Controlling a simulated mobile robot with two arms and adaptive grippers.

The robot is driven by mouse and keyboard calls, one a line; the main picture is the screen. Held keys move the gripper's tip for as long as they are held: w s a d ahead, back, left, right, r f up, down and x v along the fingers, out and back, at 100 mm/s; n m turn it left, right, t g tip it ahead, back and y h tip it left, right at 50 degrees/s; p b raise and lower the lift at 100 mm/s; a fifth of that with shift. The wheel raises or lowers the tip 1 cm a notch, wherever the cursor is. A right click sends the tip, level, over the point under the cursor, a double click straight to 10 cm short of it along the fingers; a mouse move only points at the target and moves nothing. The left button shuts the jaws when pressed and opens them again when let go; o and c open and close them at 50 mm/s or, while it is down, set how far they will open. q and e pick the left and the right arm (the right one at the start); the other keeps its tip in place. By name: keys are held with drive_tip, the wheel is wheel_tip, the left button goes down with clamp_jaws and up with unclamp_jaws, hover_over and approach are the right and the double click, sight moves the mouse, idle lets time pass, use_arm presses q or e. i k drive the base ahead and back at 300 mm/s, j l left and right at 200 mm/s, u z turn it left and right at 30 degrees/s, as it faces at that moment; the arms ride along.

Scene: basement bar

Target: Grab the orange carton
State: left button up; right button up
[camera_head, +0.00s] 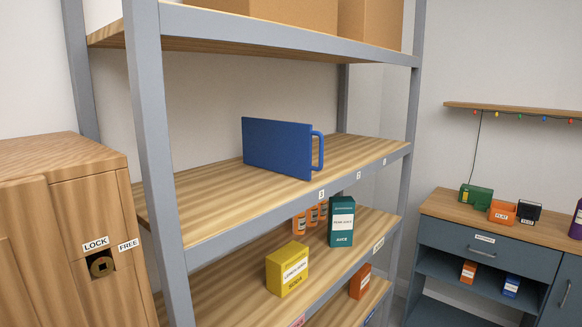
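Several orange items are in view, and I cannot tell which one is the orange carton. A small orange box (360,281) stands on the lowest visible rack shelf, partly hidden by the shelf edge above. An orange box with a white label (502,212) is on top of the blue-grey cabinet at the right. Another small orange box (468,272) stands inside that cabinet's open compartment. Orange containers (312,216) stand behind the teal carton on the rack, partly hidden. Neither of my grippers is in view.
The grey-framed rack holds a blue handled box (278,147), a yellow carton (287,268) and a teal carton (341,221). A rack post (153,160) stands close at left, beside a wooden cabinet (62,230). The blue-grey cabinet (455,243) also holds green, black and blue boxes.

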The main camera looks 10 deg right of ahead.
sight(468, 273)
drive_tip(key=z, duration=1.55)
drive_tip(key=i+l+z, duration=0.1)
drive_tip(key=i+z, duration=0.15)
drive_tip(key=i, duration=0.95)
